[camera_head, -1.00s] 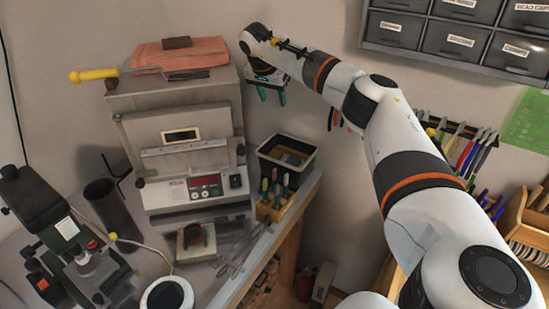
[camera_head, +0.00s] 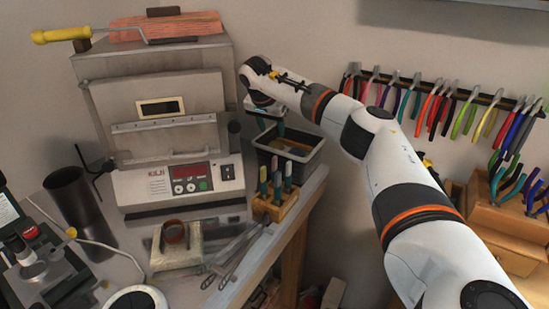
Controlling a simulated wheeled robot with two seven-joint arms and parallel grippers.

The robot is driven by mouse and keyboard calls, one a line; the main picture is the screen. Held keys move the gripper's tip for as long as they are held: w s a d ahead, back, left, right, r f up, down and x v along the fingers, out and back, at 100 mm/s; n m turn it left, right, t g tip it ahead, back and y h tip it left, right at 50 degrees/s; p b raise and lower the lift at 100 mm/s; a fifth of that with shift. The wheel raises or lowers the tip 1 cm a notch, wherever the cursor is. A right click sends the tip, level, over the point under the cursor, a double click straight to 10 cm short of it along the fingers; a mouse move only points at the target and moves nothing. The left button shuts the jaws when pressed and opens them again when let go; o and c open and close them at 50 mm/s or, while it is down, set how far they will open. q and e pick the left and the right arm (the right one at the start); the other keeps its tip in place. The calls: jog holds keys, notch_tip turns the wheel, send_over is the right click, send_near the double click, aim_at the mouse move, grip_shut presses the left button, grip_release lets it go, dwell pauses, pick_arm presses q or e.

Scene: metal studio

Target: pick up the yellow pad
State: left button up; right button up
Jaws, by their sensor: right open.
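A dark open bin (camera_head: 311,166) stands on the bench, right of the grey furnace. Inside it I see a dull yellowish flat thing (camera_head: 291,142), which may be the yellow pad; its outline is partly hidden and small. My right gripper (camera_head: 270,125) is open and points down at the bin's back left, with its fingertips close to the rim. I cannot tell whether they are inside the bin. My left gripper is not in view.
A wooden block (camera_head: 275,203) with several upright tools stands in front of the bin. The furnace (camera_head: 160,120) is to the left. Tongs (camera_head: 232,262) and a pale block with a ring (camera_head: 176,252) lie on the bench. Pliers hang on the wall at right.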

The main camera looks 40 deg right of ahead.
aim_at(276, 144)
jog(key=p+x, duration=0.1)
jog(key=x, duration=0.6)
jog(key=shift+w+a+f+p, duration=0.1)
jog(key=shift+w+f+p, duration=0.05)
jog(key=shift+p, duration=0.15)
jog(key=shift+c, duration=0.2)
jog(key=c, duration=0.7)
